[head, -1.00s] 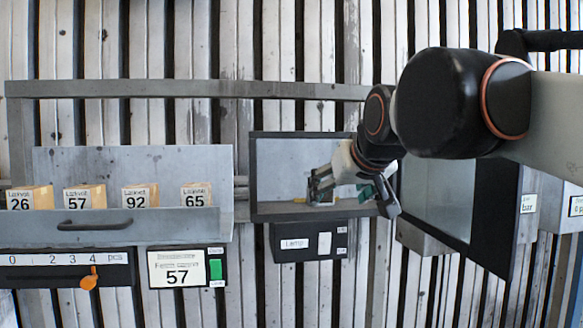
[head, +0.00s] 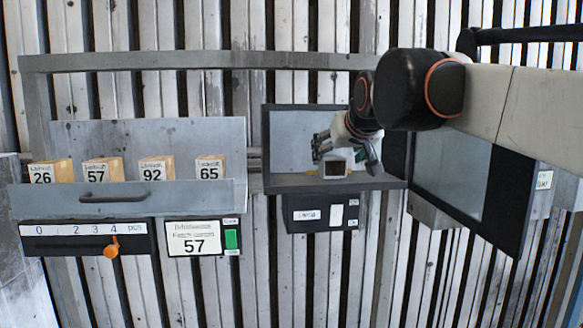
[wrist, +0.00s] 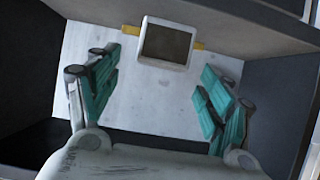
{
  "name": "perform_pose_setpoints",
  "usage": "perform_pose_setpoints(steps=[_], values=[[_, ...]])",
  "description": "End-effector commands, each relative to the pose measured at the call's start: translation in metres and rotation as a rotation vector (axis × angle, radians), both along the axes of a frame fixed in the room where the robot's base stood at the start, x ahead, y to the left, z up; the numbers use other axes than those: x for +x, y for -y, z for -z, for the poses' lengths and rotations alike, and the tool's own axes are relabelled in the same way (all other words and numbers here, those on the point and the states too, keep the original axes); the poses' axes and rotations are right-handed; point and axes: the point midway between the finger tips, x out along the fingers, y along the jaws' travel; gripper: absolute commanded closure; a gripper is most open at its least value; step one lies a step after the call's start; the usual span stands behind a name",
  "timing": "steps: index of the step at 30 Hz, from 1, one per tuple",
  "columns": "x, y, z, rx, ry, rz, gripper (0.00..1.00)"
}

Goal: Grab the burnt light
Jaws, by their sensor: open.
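The light (head: 335,169) is a small pale block with a dark square face, seated in the open box (head: 290,185) below the metal rail. In the wrist view the light (wrist: 167,43) shows a white frame, a dark brown face and a yellow tab on each side. My gripper (head: 345,158) reaches into the box from the right. In the wrist view my gripper (wrist: 160,95) is open, its teal finger pads apart on the left and right. The light lies ahead of the gap between them. Neither finger touches it.
The box's dark door (head: 465,185) stands open at the right. A black panel labelled Lamp (head: 318,214) hangs below the box. To the left is a drawer (head: 130,198) with numbered cartons and an orange-knobbed slider (head: 111,249). Box walls are close around my gripper.

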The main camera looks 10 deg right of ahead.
Motion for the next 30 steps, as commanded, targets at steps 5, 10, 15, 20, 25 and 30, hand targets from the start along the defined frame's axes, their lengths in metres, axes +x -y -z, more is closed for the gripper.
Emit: perform_pose_setpoints(steps=[5, 10, 15, 20, 25, 30], values=[[0.023, -0.001, 0.012, 0.0, 0.0, 0.0, 0.27], [0.038, -0.001, 0.02, 0.0, 0.0, 0.0, 0.27], [0.039, -0.001, 0.021, 0.0, 0.0, 0.0, 0.27], [0.039, -0.001, 0.021, 0.0, 0.0, 0.0, 0.54], [0.038, -0.001, 0.021, 0.0, 0.0, 0.0, 0.76], [0.038, -0.001, 0.021, 0.0, 0.0, 0.0, 0.76]])
